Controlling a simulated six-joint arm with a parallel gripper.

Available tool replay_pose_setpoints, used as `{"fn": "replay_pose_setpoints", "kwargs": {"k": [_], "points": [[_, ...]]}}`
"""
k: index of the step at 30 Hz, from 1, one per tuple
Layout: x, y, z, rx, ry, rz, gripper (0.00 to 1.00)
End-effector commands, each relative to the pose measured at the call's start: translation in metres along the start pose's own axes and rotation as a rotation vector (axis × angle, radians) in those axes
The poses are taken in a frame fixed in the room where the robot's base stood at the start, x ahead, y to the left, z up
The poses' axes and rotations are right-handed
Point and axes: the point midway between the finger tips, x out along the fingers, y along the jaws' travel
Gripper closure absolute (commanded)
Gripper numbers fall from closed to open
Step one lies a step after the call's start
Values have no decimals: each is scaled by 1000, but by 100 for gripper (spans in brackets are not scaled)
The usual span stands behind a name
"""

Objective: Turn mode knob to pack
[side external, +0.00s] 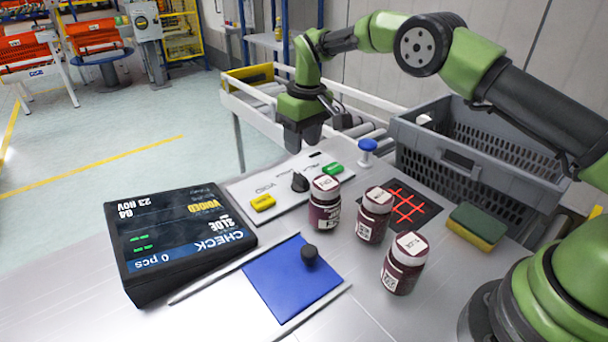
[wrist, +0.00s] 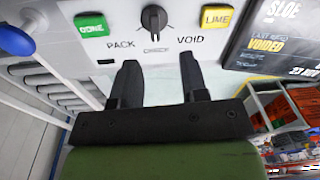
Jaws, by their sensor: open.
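The black mode knob (side external: 300,182) stands on a white panel (side external: 270,186). In the wrist view the knob (wrist: 154,18) is at the top middle, between the printed words PACK on the left and VOID on the right. A third small label below it is hard to read. Which label the knob points at is not clear. My gripper (side external: 303,138) hangs above the panel's far side, apart from the knob. In the wrist view my gripper (wrist: 160,76) has its two black fingers spread, with nothing between them and the knob beyond their tips.
A green button (wrist: 91,24) and a yellow button (wrist: 216,17) flank the knob. A black display (side external: 180,240) reads CHECK, 0 pcs. Three dark jars (side external: 325,215), a blue-topped stamp (side external: 367,147), a blue plate (side external: 280,285) and a grey crate (side external: 430,150) stand around.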

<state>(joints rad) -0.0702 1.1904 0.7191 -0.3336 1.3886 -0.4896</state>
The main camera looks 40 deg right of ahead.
Motion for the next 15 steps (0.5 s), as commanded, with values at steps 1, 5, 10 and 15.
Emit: {"fn": "replay_pose_setpoints", "kwargs": {"k": [1,5,10,15], "points": [[-1,0,-1,37,-17,17,60],[-4,1,0,115,-50,48,60],[4,2,2,142,-63,58,60],[32,3,4,140,-65,58,60]]}}
